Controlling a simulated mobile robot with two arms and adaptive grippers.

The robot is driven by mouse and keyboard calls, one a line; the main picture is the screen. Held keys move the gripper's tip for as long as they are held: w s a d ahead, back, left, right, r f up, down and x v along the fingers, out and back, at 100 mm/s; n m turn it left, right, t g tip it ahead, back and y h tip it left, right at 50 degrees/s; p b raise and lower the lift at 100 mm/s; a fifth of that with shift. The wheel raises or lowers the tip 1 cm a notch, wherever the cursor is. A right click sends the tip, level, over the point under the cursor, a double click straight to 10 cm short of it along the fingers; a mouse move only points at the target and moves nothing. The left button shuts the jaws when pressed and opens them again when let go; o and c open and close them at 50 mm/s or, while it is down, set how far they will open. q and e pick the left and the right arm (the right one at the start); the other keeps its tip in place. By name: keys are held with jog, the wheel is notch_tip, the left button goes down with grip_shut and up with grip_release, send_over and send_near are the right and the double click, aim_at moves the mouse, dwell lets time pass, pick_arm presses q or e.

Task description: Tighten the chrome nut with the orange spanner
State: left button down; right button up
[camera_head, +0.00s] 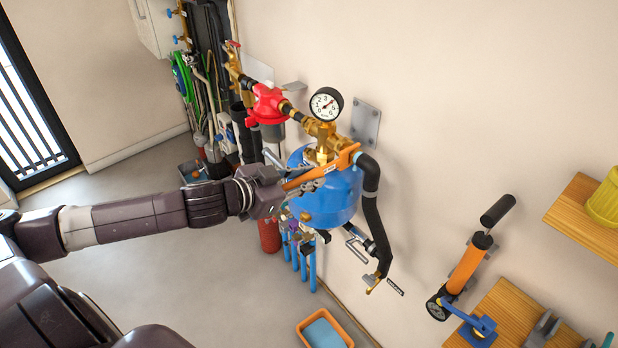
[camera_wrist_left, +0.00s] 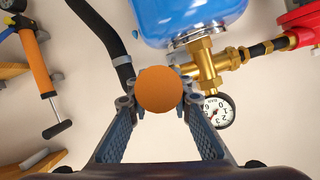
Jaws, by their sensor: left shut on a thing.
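My left gripper (camera_head: 300,185) reaches in from the left and is shut on the orange spanner (camera_head: 325,170). The spanner slants up to the right in front of the top of the blue vessel (camera_head: 335,200), its far end beside the brass fitting (camera_head: 322,135). In the left wrist view, the spanner shows as a round orange end (camera_wrist_left: 160,90) between my fingertips. A silvery ring (camera_wrist_left: 200,36) shows there where the brass meets the vessel; I cannot tell whether it is the chrome nut. Whether the spanner's jaw touches a nut is hidden. My right gripper is not in view.
A pressure gauge (camera_head: 326,104) and red regulator (camera_head: 268,103) sit above the vessel. A black hose (camera_head: 374,220) hangs at its right. An orange pump (camera_head: 467,265) and wooden shelves (camera_head: 580,222) are at the right. An orange tray (camera_head: 348,338) lies below.

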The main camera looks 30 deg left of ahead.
pick_arm(q)
jog(key=shift+f+t+b, duration=0.3)
jog(key=shift+b, duration=0.4)
jog(key=shift+f, duration=0.15)
jog(key=shift+w+f+t+b, duration=0.1)
jog(key=shift+f+t+b, duration=0.15)
jog(key=shift+b, duration=0.4)
jog(key=shift+f+t+h+b, duration=0.25)
jog(key=shift+t+h+b, duration=0.1)
jog(key=shift+b, duration=0.25)
jog(key=shift+f, duration=0.1)
jog(key=shift+w+f+t+b, duration=0.1)
jog(key=shift+f+t+b, duration=0.2)
jog(key=shift+b, duration=0.4)
